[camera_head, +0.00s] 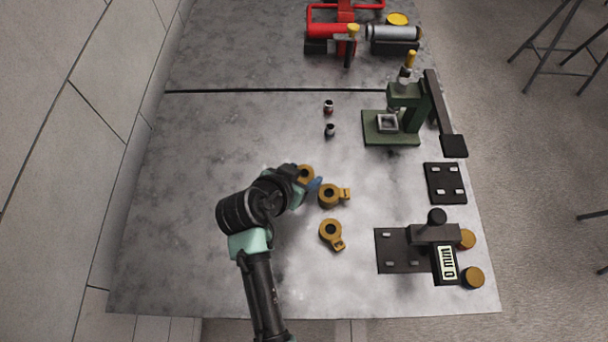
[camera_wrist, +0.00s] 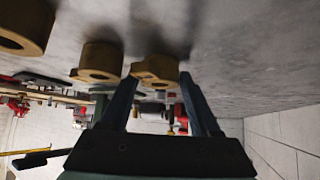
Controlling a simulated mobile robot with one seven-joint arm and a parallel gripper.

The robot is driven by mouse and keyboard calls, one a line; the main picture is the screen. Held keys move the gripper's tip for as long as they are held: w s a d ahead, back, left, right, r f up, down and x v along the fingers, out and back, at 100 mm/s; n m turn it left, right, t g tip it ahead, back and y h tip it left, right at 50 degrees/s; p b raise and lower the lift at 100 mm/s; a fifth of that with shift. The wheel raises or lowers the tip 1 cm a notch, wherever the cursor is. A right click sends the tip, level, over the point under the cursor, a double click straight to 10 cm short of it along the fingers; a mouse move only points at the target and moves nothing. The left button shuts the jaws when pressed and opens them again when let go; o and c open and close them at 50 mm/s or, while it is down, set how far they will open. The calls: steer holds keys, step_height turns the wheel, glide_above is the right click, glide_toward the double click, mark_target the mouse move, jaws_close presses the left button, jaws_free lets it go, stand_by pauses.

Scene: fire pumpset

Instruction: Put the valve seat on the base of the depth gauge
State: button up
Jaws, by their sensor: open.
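Three brass-coloured rings with side tabs look like the valve seats. The nearest to my gripper (camera_head: 312,184) is the upper-left ring (camera_head: 305,173); a second ring (camera_head: 330,197) and a third ring (camera_head: 331,233) lie to its right and below. The depth gauge, with a digital display (camera_head: 447,262), stands at the lower right; its dark base plate (camera_head: 392,252) shows bare to the left. My gripper is open, its blue fingers low over the table. In the wrist view a brass ring (camera_wrist: 156,68) appears between or just beyond the fingertips; contact cannot be told.
A green press (camera_head: 405,115) stands at the upper right, beside a dark plate (camera_head: 445,183). Two small cylinders (camera_head: 329,130) stand left of the press. A red machine (camera_head: 345,25) is at the back. The table's left part is clear.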

steer(key=shift+c, duration=0.2)
jaws_close()
